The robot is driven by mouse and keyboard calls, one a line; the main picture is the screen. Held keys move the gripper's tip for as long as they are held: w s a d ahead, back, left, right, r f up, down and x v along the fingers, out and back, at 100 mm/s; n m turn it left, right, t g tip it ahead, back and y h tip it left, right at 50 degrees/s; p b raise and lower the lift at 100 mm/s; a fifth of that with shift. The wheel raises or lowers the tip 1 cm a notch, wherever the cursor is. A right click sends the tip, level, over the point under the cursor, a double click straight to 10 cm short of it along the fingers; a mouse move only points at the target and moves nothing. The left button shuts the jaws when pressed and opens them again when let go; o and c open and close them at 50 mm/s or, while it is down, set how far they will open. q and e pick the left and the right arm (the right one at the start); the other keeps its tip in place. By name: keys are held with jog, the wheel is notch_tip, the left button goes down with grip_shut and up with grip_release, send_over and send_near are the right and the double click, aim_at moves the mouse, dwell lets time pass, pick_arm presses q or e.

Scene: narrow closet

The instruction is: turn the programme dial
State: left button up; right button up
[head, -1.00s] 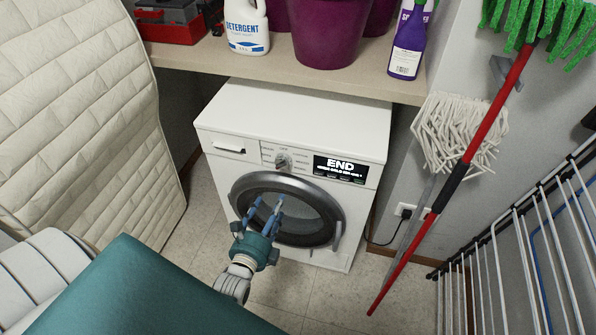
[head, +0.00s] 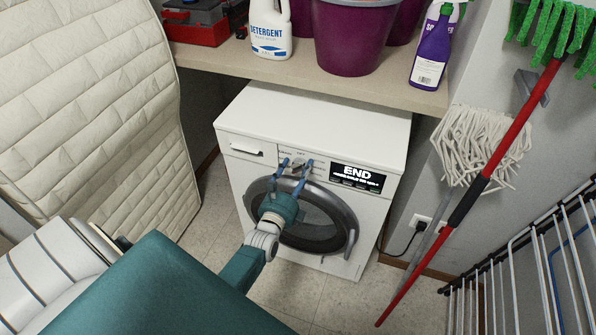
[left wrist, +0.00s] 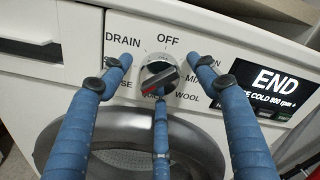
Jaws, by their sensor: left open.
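The programme dial (left wrist: 157,72) is a round grey knob with a dark grip bar and a red mark, on the front panel of the white washing machine (head: 318,113). Printed words around it include DRAIN, OFF and WOOL; others are partly covered. The grip bar lies slanted. My left gripper (left wrist: 160,72) is open, with blue fingers on the left and right of the dial and a third below it. I cannot tell whether any finger touches it. In the head view the left gripper (head: 297,168) is at the panel. My right gripper is not in view.
The display (head: 357,177) reads END. The round door (head: 345,213) is below the dial. A shelf (head: 300,72) above holds a detergent bottle (head: 270,30), purple buckets (head: 352,45) and a spray bottle (head: 430,60). A mop (head: 480,145) and drying rack (head: 520,250) stand right; a quilted pad (head: 90,100) stands left.

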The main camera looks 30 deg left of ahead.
pick_arm(q)
jog(key=shift+w, duration=0.1)
jog(key=c, duration=1.2)
jog(key=shift+o, duration=0.2)
